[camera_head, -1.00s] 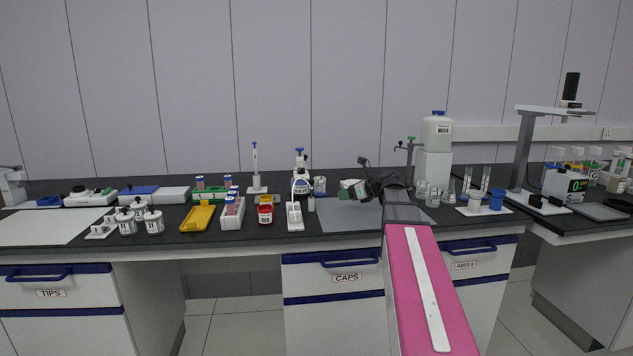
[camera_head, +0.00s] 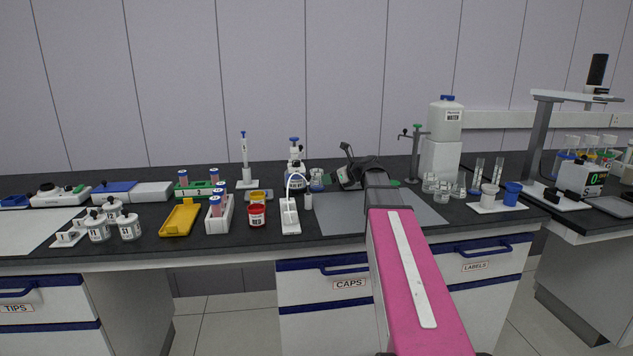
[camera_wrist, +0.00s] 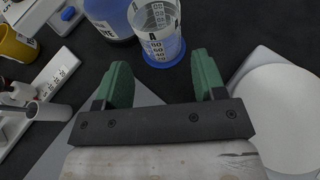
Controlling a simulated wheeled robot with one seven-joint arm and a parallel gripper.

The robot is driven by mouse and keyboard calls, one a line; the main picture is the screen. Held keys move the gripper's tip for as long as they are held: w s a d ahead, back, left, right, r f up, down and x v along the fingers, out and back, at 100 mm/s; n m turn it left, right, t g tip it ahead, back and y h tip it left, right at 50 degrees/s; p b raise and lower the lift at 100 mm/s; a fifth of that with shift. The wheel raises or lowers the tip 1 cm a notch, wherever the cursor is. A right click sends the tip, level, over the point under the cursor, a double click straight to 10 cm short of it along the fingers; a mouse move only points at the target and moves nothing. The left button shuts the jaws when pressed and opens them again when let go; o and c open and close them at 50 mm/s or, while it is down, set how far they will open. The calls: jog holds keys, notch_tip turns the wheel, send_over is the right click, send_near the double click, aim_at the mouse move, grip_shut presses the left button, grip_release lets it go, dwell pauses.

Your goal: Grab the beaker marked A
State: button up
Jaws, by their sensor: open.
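The beaker marked A (camera_wrist: 156,28) is clear with a blue base and printed scale numbers, standing upright on the black bench in the wrist view. Its top is cut off by the picture edge. In the head view the beaker (camera_head: 316,183) is small and stands beside a blue-capped bottle, close to my gripper. My gripper (camera_wrist: 160,72) is open, its two green fingers apart and nothing between them. The beaker's base lies just beyond the fingertips, roughly centred on the gap. In the head view my own arm hides part of my gripper.
A white stand with a tube (camera_head: 290,215) is further left. A white round surface (camera_wrist: 282,108) lies right of the fingers. A grey mat (camera_head: 335,220) is mostly bare.

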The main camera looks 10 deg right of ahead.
aim_at(319, 179)
jog(key=x, duration=0.6)
jog(key=shift+w+a, duration=0.2)
jog(key=shift+w, duration=0.05)
jog(key=c, duration=0.8)
jog(key=shift+o, duration=0.2)
